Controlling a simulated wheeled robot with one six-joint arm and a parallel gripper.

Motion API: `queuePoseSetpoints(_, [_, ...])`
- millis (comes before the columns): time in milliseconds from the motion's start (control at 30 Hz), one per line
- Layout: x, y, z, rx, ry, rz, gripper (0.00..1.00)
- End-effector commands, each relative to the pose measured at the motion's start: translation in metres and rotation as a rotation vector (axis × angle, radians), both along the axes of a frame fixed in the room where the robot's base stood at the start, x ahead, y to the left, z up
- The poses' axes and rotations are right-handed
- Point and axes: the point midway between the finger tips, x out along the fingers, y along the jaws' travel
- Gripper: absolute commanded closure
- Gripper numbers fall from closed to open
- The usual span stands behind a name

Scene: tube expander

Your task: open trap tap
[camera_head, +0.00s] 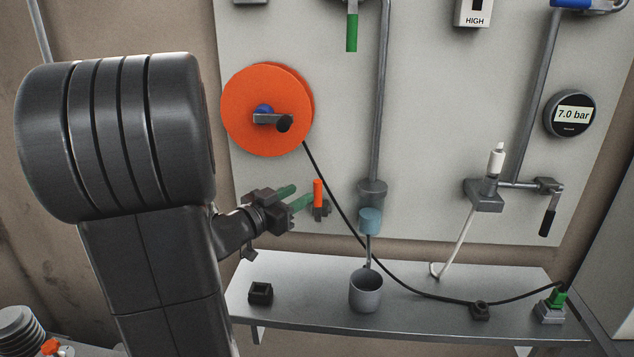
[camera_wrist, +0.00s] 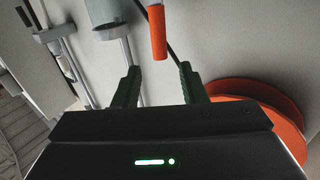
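An orange handle (camera_head: 318,193) stands upright close to the light-blue cylinder (camera_head: 370,220) under the grey pipe; I take it as the trap tap's handle. In the wrist view the orange handle (camera_wrist: 157,33) is just ahead of the gap between my fingertips. My gripper (camera_head: 296,196) has green fingers, apart and empty, just left of the handle in the head view. In the wrist view my gripper (camera_wrist: 159,70) shows open fingers, with no contact visible. The tap's body is small and dark, partly hidden.
An orange reel (camera_head: 250,90) is on the wall panel above my gripper. A black hose runs from it to the shelf (camera_head: 420,318). A grey cup (camera_head: 366,292) stands below the cylinder. A gauge (camera_head: 572,114) reads 7.0 bar. A dark block (camera_head: 260,292) sits on the left.

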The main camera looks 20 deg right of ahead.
Motion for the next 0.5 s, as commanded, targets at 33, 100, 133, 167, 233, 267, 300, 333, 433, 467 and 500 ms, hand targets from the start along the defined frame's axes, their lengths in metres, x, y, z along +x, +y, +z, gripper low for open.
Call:
queuePoseSetpoints(33, [0.004,-0.011,0.001,0.001,0.001,-0.005,0.62])
queuePoseSetpoints(100, [0.010,-0.023,0.001,0.000,0.002,-0.004,0.62])
queuePoseSetpoints(133, [0.012,-0.029,0.001,0.000,0.002,-0.005,0.62])
queuePoseSetpoints(167, [0.015,-0.034,0.001,0.001,0.001,-0.004,0.62])
queuePoseSetpoints(233, [0.020,-0.045,0.001,0.001,0.001,-0.004,0.62])
queuePoseSetpoints(267, [0.022,-0.049,0.001,0.001,0.001,-0.003,0.62])
queuePoseSetpoints(300, [0.024,-0.054,0.001,0.001,0.001,-0.002,0.62])
queuePoseSetpoints(333, [0.026,-0.057,0.001,0.000,0.001,-0.002,0.62])
queuePoseSetpoints(433, [0.030,-0.065,0.000,0.001,0.000,-0.001,0.62])
queuePoseSetpoints(467, [0.031,-0.067,0.000,0.001,0.000,-0.001,0.62])
queuePoseSetpoints(500, [0.032,-0.069,0.000,0.001,0.000,0.000,0.62])
